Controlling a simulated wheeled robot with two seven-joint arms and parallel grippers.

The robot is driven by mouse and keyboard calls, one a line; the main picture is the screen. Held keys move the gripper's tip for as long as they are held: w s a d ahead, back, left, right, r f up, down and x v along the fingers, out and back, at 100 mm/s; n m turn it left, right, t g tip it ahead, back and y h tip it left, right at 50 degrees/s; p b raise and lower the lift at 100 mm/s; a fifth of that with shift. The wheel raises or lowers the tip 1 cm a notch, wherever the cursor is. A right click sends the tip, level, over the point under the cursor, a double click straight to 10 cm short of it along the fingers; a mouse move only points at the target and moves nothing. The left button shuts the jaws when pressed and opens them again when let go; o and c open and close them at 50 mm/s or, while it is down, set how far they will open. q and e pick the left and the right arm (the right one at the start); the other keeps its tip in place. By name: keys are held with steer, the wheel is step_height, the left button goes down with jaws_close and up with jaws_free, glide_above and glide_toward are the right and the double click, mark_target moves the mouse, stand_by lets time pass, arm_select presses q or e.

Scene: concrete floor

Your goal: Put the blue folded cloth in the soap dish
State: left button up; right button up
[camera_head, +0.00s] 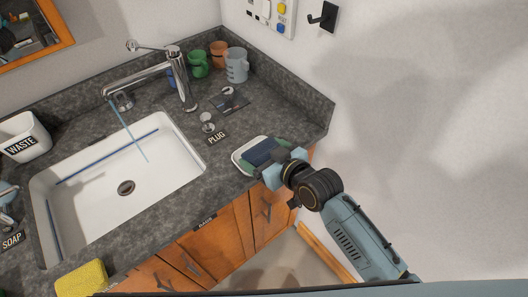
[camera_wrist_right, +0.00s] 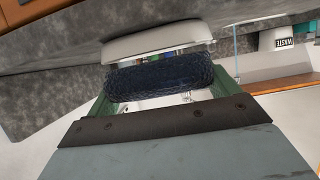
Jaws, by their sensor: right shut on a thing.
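The blue folded cloth (camera_head: 261,152) is a dark, thick roll with a textured surface; in the wrist view (camera_wrist_right: 160,83) it lies across the jaws. My right gripper (camera_head: 264,153) is shut on it, with a green finger at each end. The white soap dish (camera_head: 239,159) sits at the counter's front right edge, and its pale rim shows just beyond the cloth in the wrist view (camera_wrist_right: 158,44). In the head view the cloth overlaps the dish; I cannot tell whether they touch. My left gripper is not in view.
A white sink (camera_head: 95,195) with a chrome faucet (camera_head: 178,75) is left of the dish. Green, orange and grey mugs (camera_head: 236,66) stand at the back corner. A plug (camera_head: 207,122) lies behind the dish. A yellow sponge (camera_head: 82,279) is front left. The wall is right.

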steer(key=shift+f, duration=0.4)
steer(key=o, duration=0.8)
steer(key=shift+c, duration=0.2)
steer(key=shift+r, duration=0.25)
steer(key=p+v, duration=0.1)
steer(key=v, duration=1.1)
steer(key=shift+r, duration=0.3)
steer(key=shift+d+f, duration=0.1)
